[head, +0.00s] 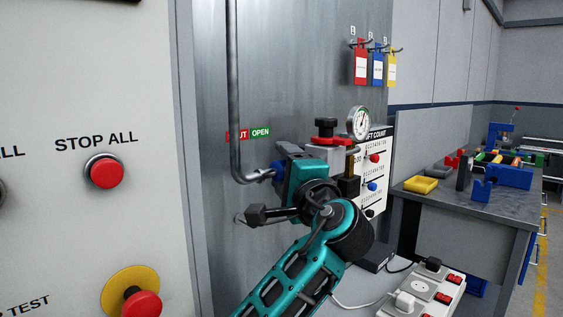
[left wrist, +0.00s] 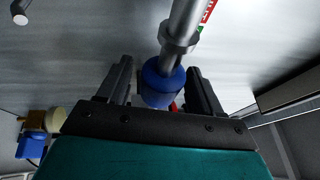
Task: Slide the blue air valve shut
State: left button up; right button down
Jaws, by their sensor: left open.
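The blue air valve shows as a blue sleeve (left wrist: 162,84) on a grey metal pipe (left wrist: 187,22) in the left wrist view. In the head view a little blue (head: 277,172) shows at the pipe's lower end, the rest hidden by my gripper. My left gripper (head: 284,160) is open, its body teal with dark fingers. In the left wrist view its fingers (left wrist: 160,70) stand on either side of the blue sleeve; I cannot tell whether they touch it. A red and green label reading "...UT" and "OPEN" (head: 260,132) is on the panel above. My right gripper is not in view.
A pressure gauge (head: 359,122) and a red-handled fitting (head: 325,141) are just right of my gripper. A white panel with a red STOP ALL button (head: 107,174) stands at left. A power strip (head: 425,291) is at lower right, before a workbench (head: 455,205).

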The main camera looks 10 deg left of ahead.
pick_arm(q)
jog(key=shift+x, duration=0.8)
jog(key=shift+c, duration=0.4)
jog(key=c, duration=0.9)
